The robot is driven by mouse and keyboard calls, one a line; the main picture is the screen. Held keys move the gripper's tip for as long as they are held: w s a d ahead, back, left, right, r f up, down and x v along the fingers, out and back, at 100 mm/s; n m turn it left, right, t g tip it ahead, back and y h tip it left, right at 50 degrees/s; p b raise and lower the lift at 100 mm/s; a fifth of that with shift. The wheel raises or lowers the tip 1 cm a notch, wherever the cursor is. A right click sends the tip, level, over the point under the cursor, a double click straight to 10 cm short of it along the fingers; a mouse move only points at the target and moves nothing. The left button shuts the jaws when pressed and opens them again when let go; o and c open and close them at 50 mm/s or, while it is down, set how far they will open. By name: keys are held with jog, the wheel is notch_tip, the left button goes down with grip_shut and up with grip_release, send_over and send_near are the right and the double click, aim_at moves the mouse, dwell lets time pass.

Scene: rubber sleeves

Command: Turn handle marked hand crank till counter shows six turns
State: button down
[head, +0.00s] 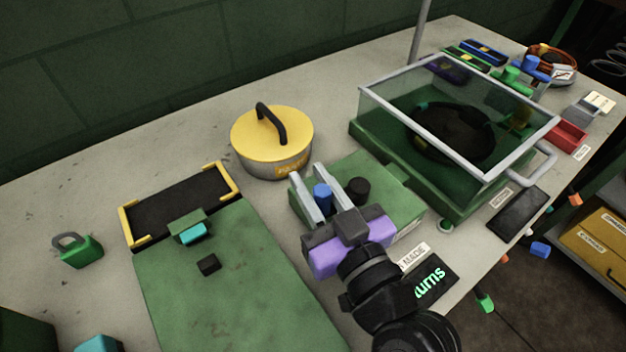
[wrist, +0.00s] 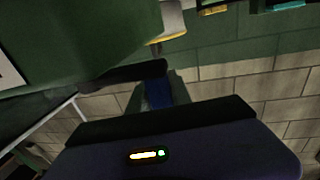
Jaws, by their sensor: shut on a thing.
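My gripper (head: 316,186), purple-bodied with pale grey fingers, is shut on a blue upright handle (head: 322,194) at the near-left part of a green box (head: 385,187). The blue handle also shows in the wrist view (wrist: 157,93). A black round knob (head: 358,188) stands on the box beside it. A dark panel (head: 432,284) with glowing green lettering lies on the table at the right of my wrist. My arm hides part of it, and I cannot read a number. I cannot read a hand crank marking on the box.
A yellow-lidded pot (head: 272,135) stands behind the box. A green case with a clear cover (head: 455,130) stands close at its right. The table's right edge is near.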

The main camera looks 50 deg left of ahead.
aim_at(326, 207)
jog(key=c, duration=1.2)
grip_release()
jog(key=shift+o, duration=0.2)
jog(key=b+v, duration=0.1)
jog(key=v, duration=0.6)
jog(key=shift+s+d, duration=0.1)
jog(key=shift+d, duration=0.3)
